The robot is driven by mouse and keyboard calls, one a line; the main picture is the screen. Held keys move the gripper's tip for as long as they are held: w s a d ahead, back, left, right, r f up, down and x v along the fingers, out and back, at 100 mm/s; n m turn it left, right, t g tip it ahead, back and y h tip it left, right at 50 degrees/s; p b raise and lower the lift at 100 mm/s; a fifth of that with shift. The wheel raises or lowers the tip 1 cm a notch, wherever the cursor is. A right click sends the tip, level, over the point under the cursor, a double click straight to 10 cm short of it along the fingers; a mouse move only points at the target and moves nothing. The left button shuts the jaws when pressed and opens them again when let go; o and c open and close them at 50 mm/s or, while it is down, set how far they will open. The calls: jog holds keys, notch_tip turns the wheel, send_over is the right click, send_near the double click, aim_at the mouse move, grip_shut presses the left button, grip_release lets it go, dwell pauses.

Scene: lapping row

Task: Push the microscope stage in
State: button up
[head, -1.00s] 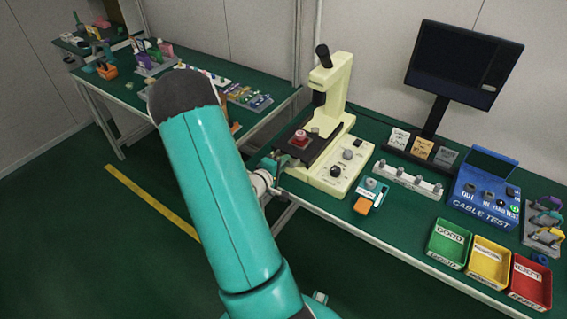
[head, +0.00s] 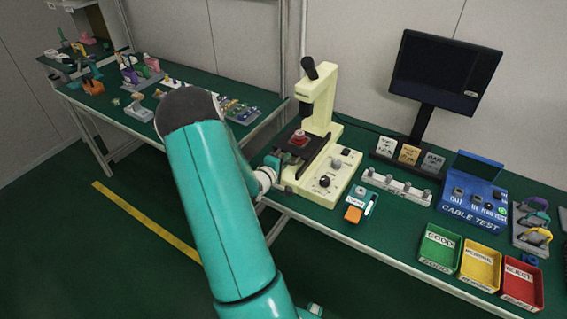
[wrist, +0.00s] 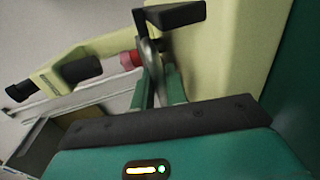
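The cream microscope (head: 325,108) stands on the green bench, right of my arm. Its dark stage (head: 308,158) sticks out toward the front left and carries a red-topped round piece (head: 298,139). My gripper (head: 275,165) is at the stage's front-left side, partly hidden by my arm. In the wrist view my gripper's teal fingers (wrist: 159,80) point at the microscope (wrist: 215,45), with a grey part between or just beyond their tips. The red piece (wrist: 130,60) shows left of the fingers. I cannot tell whether the fingers touch the stage or grip anything.
A small holder with an orange block (head: 354,214) and a knobbed rail (head: 395,186) stand right of the microscope. Beyond are a monitor (head: 446,72), a blue cable tester (head: 474,200), and green, yellow and red trays (head: 439,247). Another bench (head: 125,92) stands at left.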

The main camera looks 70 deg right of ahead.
jog(key=shift+o, duration=1.2)
jog(key=v, duration=1.4)
jog(key=shift+c, duration=0.2)
